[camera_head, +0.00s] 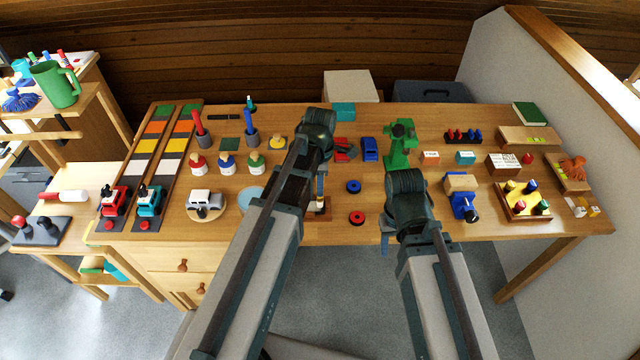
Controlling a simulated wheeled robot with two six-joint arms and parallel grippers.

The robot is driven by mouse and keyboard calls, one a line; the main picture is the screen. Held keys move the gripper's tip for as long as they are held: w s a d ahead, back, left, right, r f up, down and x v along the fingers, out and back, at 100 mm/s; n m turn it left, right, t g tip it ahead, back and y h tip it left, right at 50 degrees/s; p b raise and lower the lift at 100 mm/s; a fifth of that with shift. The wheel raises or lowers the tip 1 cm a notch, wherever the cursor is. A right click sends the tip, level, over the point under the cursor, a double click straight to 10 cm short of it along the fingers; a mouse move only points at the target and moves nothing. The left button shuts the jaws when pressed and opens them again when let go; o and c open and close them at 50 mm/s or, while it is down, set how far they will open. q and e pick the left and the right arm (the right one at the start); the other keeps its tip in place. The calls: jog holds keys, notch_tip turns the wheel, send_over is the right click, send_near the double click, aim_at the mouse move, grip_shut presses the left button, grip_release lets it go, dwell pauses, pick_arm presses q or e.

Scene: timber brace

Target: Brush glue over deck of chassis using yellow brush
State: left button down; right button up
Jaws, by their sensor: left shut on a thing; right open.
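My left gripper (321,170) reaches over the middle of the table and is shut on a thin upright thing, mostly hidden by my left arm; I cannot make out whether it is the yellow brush. Just below it a small wooden piece (321,214) with dark parts sits on the table, partly behind my arm; it may be the chassis. Whether the held thing touches it is unclear. No glue can be made out on it. My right gripper (386,243) is open and empty at the table's front edge, right of the wooden piece.
A blue ring (353,187) and a red ring (357,218) lie between my arms. A green machine (401,146) stands behind my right arm. A white car (204,201) sits on a round board at left. A yellow tray (521,213) with several pegs is at right.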

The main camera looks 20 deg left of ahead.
pick_arm(q)
jog(key=shift+f, duration=0.15)
jog(key=a, duration=0.2)
jog(key=s+a, duration=0.1)
jog(key=a, duration=0.1)
dwell(0.5)
jog(key=shift+s+a, duration=0.1)
jog(key=a, duration=0.1)
jog(key=s+a, duration=0.1)
jog(key=a, duration=0.1)
jog(key=shift+a, duration=0.3)
jog(key=shift+d, duration=0.1)
